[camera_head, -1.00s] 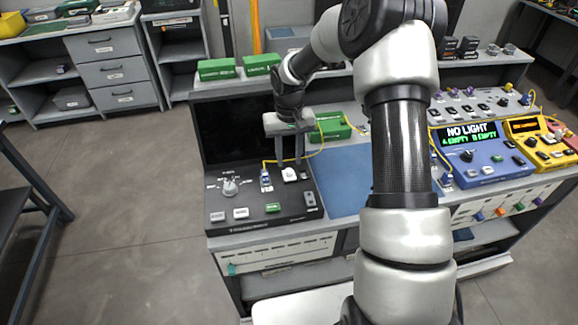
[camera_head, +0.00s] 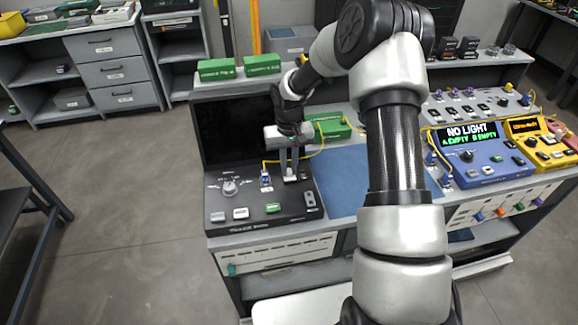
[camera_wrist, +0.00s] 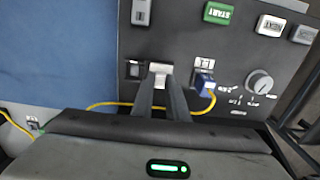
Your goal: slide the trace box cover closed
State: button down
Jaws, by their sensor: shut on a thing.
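The trace box (camera_head: 245,205) is a dark console with an upright black screen, at the left end of the bench. Its cover (camera_wrist: 158,69) is a small light-grey block on the panel; in the head view the cover (camera_head: 290,178) shows just under my fingertips. My gripper (camera_head: 289,174) points down at it. In the wrist view my gripper (camera_wrist: 160,84) has its two fingers close together, shut on the cover. A dark port (camera_wrist: 134,69) lies exposed beside the cover, left of it in the wrist view. The fingers hide part of the cover.
A blue plug (camera_wrist: 204,84) with a yellow cable stands close beside my fingers. A knob (camera_head: 230,187) and several buttons are on the panel. A blue mat (camera_head: 342,184) lies to the right; a blue meter (camera_head: 470,155) reads NO LIGHT.

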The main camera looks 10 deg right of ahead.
aim_at(305, 176)
jog(key=shift+d, duration=2.55)
jog(key=c, duration=1.7)
grip_release()
jog(key=shift+d, duration=0.1)
notch_tip(305, 176, up, 18)
jog(key=shift+f, duration=0.25)
jog(key=shift+r, duration=0.15)
